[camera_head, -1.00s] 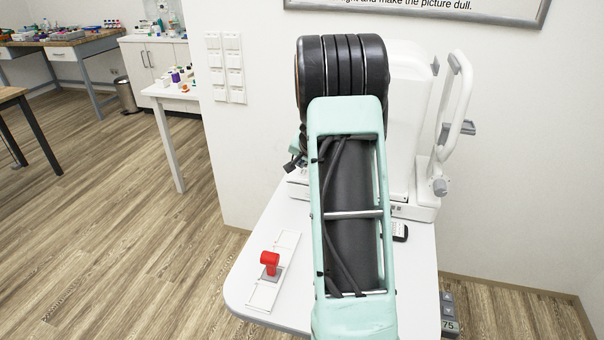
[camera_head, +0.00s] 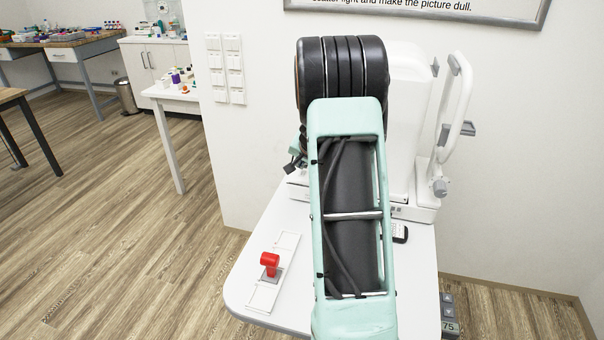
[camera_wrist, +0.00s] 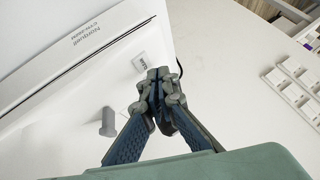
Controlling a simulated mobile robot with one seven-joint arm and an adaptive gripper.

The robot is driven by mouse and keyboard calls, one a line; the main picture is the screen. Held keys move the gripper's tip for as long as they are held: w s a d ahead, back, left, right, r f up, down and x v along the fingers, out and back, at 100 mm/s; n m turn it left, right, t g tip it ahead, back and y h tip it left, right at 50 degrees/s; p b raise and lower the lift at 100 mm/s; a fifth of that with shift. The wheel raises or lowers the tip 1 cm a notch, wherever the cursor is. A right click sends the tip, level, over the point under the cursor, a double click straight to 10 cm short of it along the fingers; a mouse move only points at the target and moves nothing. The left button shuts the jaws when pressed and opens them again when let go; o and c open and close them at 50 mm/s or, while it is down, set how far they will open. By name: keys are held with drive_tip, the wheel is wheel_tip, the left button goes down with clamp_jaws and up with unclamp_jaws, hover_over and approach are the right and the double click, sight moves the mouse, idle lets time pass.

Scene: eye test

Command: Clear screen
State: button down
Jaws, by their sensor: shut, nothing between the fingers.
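The white eye-test machine (camera_head: 410,125) stands at the back of the white table, partly hidden behind my arm. In the wrist view its white housing (camera_wrist: 50,75) fills the left side, with printed lettering and a grey knob (camera_wrist: 107,122). A small label (camera_wrist: 140,63) with dark print shows just beside my fingertips. I cannot make out a screen. My gripper (camera_wrist: 160,78) is shut and empty, its tips in front of the housing; I cannot tell whether they touch it.
On the white table (camera_head: 245,285), a red-topped slider (camera_head: 270,262) sits on a white rail at the front left. White wall panels (camera_head: 237,68) hang at left. A chin-rest frame (camera_head: 455,110) rises at right.

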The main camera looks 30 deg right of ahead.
sight(299, 174)
drive_tip(key=shift+f, duration=0.15)
drive_tip(key=shift+f+b, duration=0.3)
drive_tip(key=shift+b, duration=0.4)
drive_tip(key=shift+s+f+b, duration=0.1)
drive_tip(key=shift+f+b, duration=0.2)
drive_tip(key=shift+b, duration=0.1)
idle(0.6)
drive_tip(key=shift+r, duration=0.1)
drive_tip(key=shift+r+p, duration=0.55)
drive_tip(key=shift+r, duration=0.1)
drive_tip(key=r+p, duration=0.4)
drive_tip(key=r, duration=0.1)
drive_tip(key=shift+w+a, duration=0.25)
drive_tip(key=shift+w, duration=0.1)
drive_tip(key=shift+s+f, duration=0.1)
idle(0.6)
